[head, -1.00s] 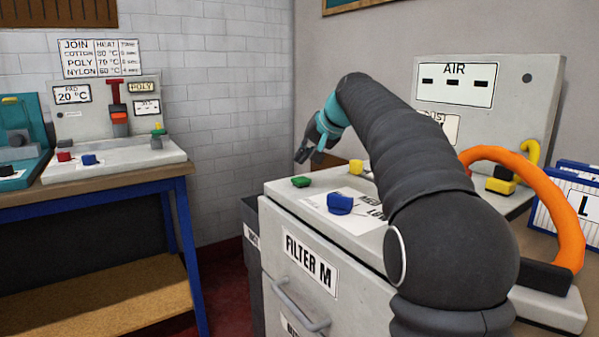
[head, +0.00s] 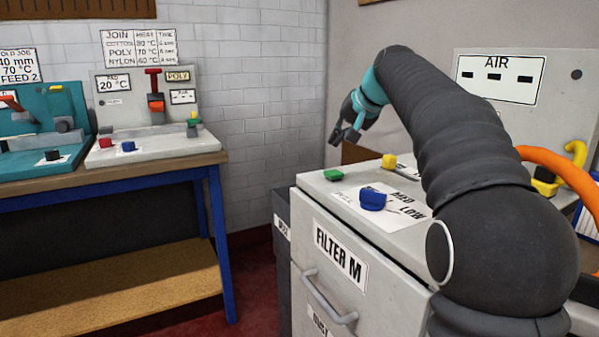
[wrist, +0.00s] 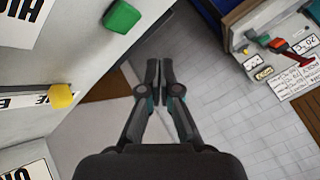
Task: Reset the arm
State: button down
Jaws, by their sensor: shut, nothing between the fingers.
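My gripper (head: 344,136) is at the end of my dark arm, raised above the back left part of the grey FILTER M cabinet (head: 310,282). In the wrist view my gripper (wrist: 160,66) has its two fingers together with nothing between them. It touches no object that I can see. On the cabinet top are a green button (head: 333,174), a blue knob (head: 373,199) and a yellow button (head: 389,161). The green button (wrist: 122,16) and yellow button (wrist: 60,96) also show in the wrist view.
A blue-legged bench (head: 215,245) at left carries a grey control panel (head: 150,144) and a teal machine (head: 62,128). A dark bin (head: 283,250) stands beside the cabinet. The AIR panel (head: 530,118) and an orange hose (head: 565,172) are at right, near my arm.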

jog(key=shift+n+h, duration=0.3)
jog(key=shift+h, duration=0.1)
jog(key=s, duration=0.3)
jog(key=s+f, duration=0.1)
jog(key=s, duration=0.2)
jog(key=s+a+f, duration=0.1)
jog(key=s, duration=0.2)
jog(key=shift+f, duration=0.15)
jog(key=s+f+n+g+h, duration=0.1)
jog(key=s+f, duration=1)
jog(key=s, duration=0.4)
jog(key=s+f+n+g+h, duration=0.1)
jog(key=s+f+h, duration=0.1)
jog(key=s+f, duration=0.9)
jog(key=s, duration=0.4)
jog(key=shift+s+d+f+n, duration=0.2)
jog(key=shift+d+f+n, duration=0.1)
jog(key=shift+n, duration=0.1)
